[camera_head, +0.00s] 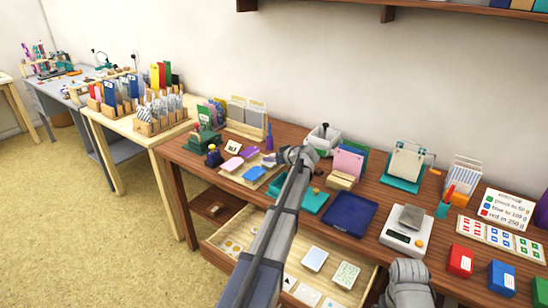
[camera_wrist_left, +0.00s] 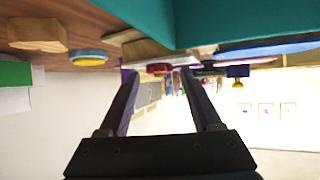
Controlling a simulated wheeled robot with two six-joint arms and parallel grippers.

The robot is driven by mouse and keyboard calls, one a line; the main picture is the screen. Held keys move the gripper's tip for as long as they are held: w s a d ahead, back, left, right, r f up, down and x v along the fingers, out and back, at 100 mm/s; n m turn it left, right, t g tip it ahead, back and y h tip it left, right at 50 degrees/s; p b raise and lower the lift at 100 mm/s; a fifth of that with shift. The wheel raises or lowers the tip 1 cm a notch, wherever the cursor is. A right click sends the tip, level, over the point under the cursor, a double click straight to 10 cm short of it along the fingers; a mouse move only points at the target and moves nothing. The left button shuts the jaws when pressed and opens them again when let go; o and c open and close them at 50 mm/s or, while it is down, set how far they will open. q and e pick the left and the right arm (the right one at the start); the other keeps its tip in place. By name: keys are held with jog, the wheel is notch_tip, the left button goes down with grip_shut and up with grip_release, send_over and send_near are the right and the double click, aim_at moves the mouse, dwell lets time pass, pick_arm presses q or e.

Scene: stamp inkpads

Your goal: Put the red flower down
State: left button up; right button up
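I cannot make out a red flower for certain. A small red thing (camera_wrist_left: 158,68) shows between the fingertips in the left wrist view, and I cannot tell its shape. My left gripper (camera_head: 302,157) is over the brown desk, in front of a white box with a dark knob (camera_head: 323,138). In the left wrist view the fingers (camera_wrist_left: 160,76) stand apart, with gaps on both sides of the red thing. My right gripper (camera_head: 408,282) is at the bottom, in front of the scale, and its fingers are hard to see.
A dark blue pad (camera_head: 350,213) and a teal tray (camera_head: 313,201) lie near my left arm. A white scale (camera_head: 404,234) stands to the right, then red (camera_head: 460,260) and blue (camera_head: 501,277) boxes. An open drawer (camera_head: 226,238) with cards juts out below.

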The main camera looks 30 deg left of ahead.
pick_arm(q)
jog(key=shift+s, duration=0.15)
jog(key=shift+r+p, duration=0.2)
jog(key=shift+p, duration=0.25)
jog(key=p+v, duration=0.5)
jog(key=v, duration=0.6)
jog(key=shift+d+r+p, duration=0.25)
jog(key=shift+d+p, duration=0.1)
jog(key=shift+p, duration=0.05)
